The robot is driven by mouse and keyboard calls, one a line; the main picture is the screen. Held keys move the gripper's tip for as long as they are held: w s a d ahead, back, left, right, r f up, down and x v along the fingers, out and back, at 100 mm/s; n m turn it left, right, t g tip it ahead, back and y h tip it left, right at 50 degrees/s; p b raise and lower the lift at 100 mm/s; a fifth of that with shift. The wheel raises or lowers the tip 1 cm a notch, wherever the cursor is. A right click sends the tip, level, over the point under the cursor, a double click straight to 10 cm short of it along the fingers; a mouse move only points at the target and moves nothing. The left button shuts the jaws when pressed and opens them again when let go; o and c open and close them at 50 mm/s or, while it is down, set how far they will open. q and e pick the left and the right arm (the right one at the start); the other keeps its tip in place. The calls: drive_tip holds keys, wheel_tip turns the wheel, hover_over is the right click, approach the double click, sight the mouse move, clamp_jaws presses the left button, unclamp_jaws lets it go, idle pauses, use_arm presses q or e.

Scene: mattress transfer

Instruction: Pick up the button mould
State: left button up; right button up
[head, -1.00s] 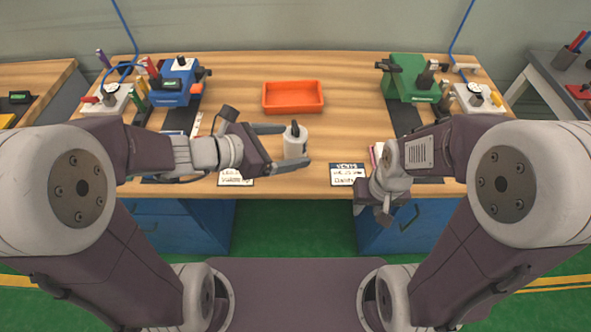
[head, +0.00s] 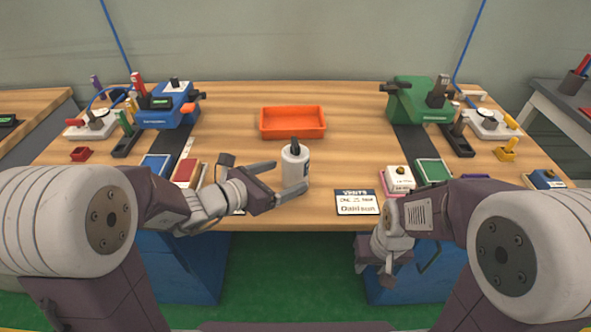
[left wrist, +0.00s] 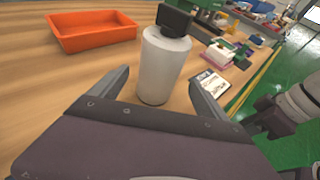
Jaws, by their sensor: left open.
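A white cylinder (head: 295,168) with a dark top stands upright near the table's front edge. My left gripper (head: 279,179) is open, with a fingertip on either side of it. In the left wrist view the cylinder (left wrist: 163,68) stands between and ahead of the two spread fingers (left wrist: 160,88); contact is not visible. A pinkish-white block with a dark knob (head: 398,180) lies to the right. I cannot tell which of these is the button mould. My right gripper (head: 375,275) hangs below the table's front edge, its jaws unclear.
An orange tray (head: 292,133) lies behind the cylinder. A label card (head: 357,202) is right of it. A blue device (head: 168,108) and a green device (head: 415,102) stand at the back corners. The middle of the wooden table is mostly clear.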

use_arm(q)
drive_tip(key=x, duration=0.5)
drive_tip(key=shift+w+r+b, duration=0.2)
drive_tip(key=shift+w+b, duration=0.05)
drive_tip(key=shift+b, duration=0.15)
drive_tip(key=shift+s, duration=0.1)
drive_tip(key=shift+c, duration=0.6)
drive_tip(key=shift+r, duration=0.1)
clamp_jaws()
